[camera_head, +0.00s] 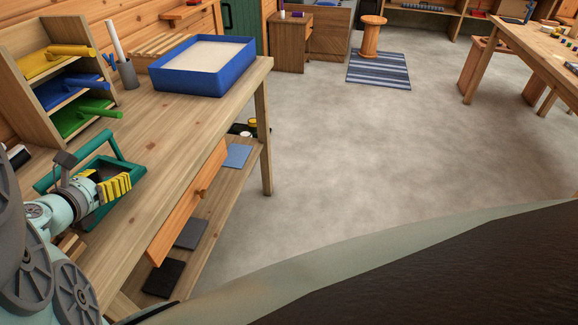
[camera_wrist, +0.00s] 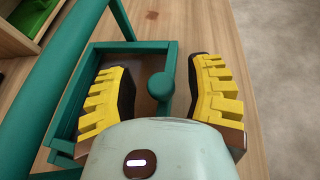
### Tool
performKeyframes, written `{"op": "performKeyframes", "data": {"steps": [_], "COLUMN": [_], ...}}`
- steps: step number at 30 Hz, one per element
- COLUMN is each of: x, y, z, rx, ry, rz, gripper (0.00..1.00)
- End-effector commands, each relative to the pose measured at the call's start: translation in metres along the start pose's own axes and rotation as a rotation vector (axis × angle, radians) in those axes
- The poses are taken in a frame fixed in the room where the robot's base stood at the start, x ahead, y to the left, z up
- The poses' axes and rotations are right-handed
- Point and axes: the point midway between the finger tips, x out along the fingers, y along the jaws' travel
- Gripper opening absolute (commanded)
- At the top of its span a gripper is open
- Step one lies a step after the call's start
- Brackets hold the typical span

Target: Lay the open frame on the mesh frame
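A teal open-looking frame (camera_head: 141,178) lies on the workbench at the left, partly hidden by my gripper. In the wrist view the frame (camera_wrist: 168,60) has a round teal knob (camera_wrist: 159,86) on its near side. A thicker teal bar (camera_wrist: 62,72) crosses the left of that view; it also shows as a raised bar (camera_head: 83,146) in the head view. I cannot tell whether it belongs to a second frame, and no mesh is recognisable. My gripper (camera_head: 113,187) is open, its yellow-padded fingers (camera_wrist: 162,72) on either side of the knob with gaps showing.
A blue tray with pale contents (camera_head: 205,89) stands at the back of the bench (camera_head: 160,136). A rack (camera_head: 38,84) holding yellow, blue and green items stands beyond the teal pieces, with a grey cup (camera_head: 128,75) beside it.

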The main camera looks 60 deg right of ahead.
Motion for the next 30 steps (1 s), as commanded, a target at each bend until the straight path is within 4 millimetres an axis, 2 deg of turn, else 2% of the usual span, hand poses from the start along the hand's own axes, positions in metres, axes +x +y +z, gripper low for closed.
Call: {"op": "performKeyframes", "data": {"steps": [8,11,24,30], "x": [-0.001,-0.008,-0.082,-0.107], "y": [0.001,0.002,0.003,0.002], "z": [-0.001,-0.001,-0.001,0.0], "rx": [0.0,0.0,-0.001,0.0], "ry": [0.001,0.001,0.001,0.0], "rz": [0.001,0.005,0.009,0.006], "gripper": [0.53,0.53,0.53,0.53]}}
